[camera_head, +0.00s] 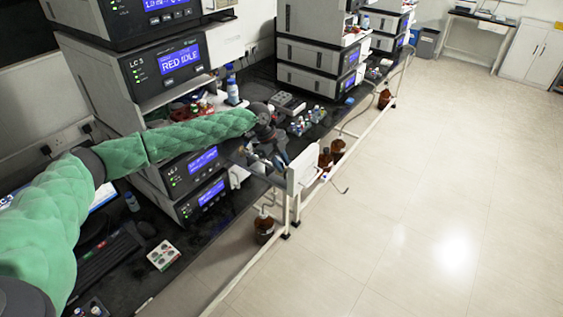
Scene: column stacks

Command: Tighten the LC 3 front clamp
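The LC 3 stack (128,84) stands at the left, its upper display (181,60) lit blue with "RED IDLE". Two more lit modules (190,165) of the stack show below my green-sleeved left arm. The arm crosses in front of the stack, and my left gripper (277,157) is at the bench's front edge, by the white rail. Small metal parts lie close to its fingers, too small to tell apart. I cannot make out the front clamp or whether the fingers are shut on anything. My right gripper is not in view.
A white rail frame (296,203) runs along the bench front. Brown bottles (264,227) stand by it, with more farther back (337,147). Small vials (306,120) and a white bottle (232,91) stand on the black bench. The tiled floor at the right is clear.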

